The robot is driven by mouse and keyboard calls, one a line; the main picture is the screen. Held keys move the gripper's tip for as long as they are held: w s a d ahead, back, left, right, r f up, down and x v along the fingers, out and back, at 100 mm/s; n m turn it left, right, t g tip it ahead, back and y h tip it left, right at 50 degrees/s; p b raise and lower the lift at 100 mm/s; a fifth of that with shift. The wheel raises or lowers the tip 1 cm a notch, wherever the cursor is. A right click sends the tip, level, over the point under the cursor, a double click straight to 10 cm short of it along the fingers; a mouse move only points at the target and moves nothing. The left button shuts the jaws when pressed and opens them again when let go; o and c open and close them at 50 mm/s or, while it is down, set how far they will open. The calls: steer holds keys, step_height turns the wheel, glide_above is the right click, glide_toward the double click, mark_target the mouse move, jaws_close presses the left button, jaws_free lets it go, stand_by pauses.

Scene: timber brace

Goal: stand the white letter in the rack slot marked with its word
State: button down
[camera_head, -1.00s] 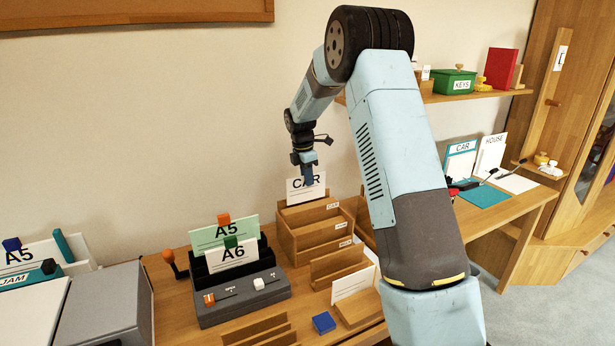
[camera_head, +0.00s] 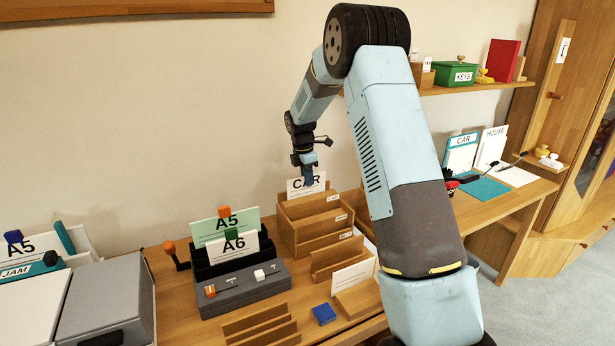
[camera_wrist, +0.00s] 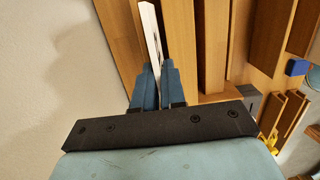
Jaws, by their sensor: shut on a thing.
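The white letter, printed CAR (camera_head: 297,185), is upright at the back of the wooden rack (camera_head: 314,238). My gripper (camera_head: 307,179) is shut on its top edge. In the wrist view the letter (camera_wrist: 151,32) shows edge-on between my two blue fingertips (camera_wrist: 152,84). The rack has several stepped slots with small labels. The rearmost label reads CAR (camera_head: 333,198); the lower labels are too small to read surely. The letter's lower edge is hidden behind the rack's rear slot wall, so I cannot tell whether it touches the slot floor.
A blue block (camera_head: 324,314) lies in front. The wall is close behind.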

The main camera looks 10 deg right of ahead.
steer(key=shift+f, duration=0.7)
steer(key=c, duration=0.6)
jaws_free()
steer(key=shift+c, duration=0.2)
steer(key=shift+r, duration=4.05)
